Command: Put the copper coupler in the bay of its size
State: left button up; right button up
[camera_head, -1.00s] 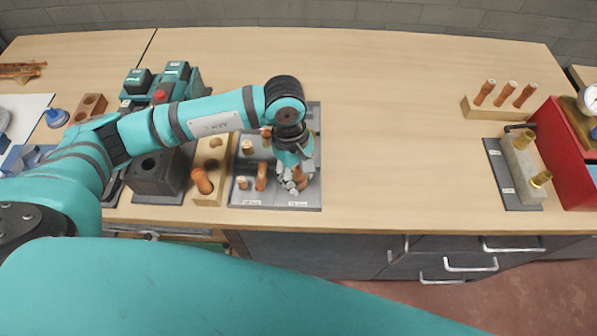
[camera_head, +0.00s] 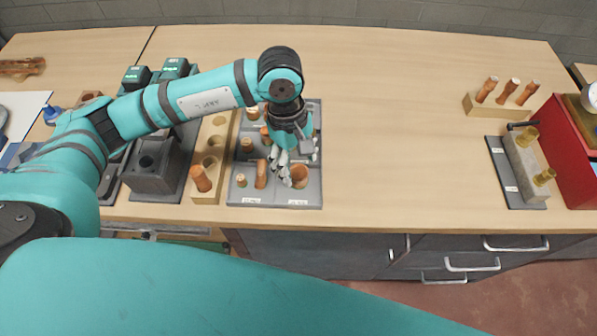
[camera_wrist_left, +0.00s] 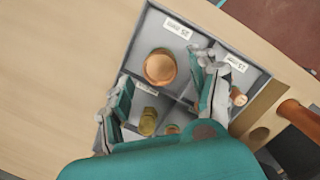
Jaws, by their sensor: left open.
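The copper coupler (camera_head: 299,173) is a short, wide copper ring standing in the front right bay of the grey divided tray (camera_head: 313,203). In the left wrist view the coupler (camera_wrist_left: 160,67) stands upright in its bay beside a white label (camera_wrist_left: 177,28), whose text is too small to read surely. My left gripper (camera_head: 285,172) is just behind the coupler and above the tray. In the wrist view my gripper (camera_wrist_left: 162,98) has its fingers wide apart, with the coupler beyond the tips and apart from them. My right gripper is out of view.
Other bays hold copper pieces (camera_head: 261,174) and a brass fitting (camera_wrist_left: 148,121). The table right of the tray is clear up to a wooden rack (camera_head: 484,106).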

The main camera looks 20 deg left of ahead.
aim_at(293, 167)
pick_arm(q)
jog(key=r, duration=0.2)
jog(key=r+b, duration=0.1)
jog(key=r, duration=0.3)
jog(key=shift+w+a+r, duration=0.2)
jog(key=shift+w+a, duration=0.05)
jog(key=shift+a, duration=0.15)
jog(key=shift+a+r+b, duration=0.1)
jog(key=shift+r+b, duration=0.25)
jog(key=shift+r, duration=0.35)
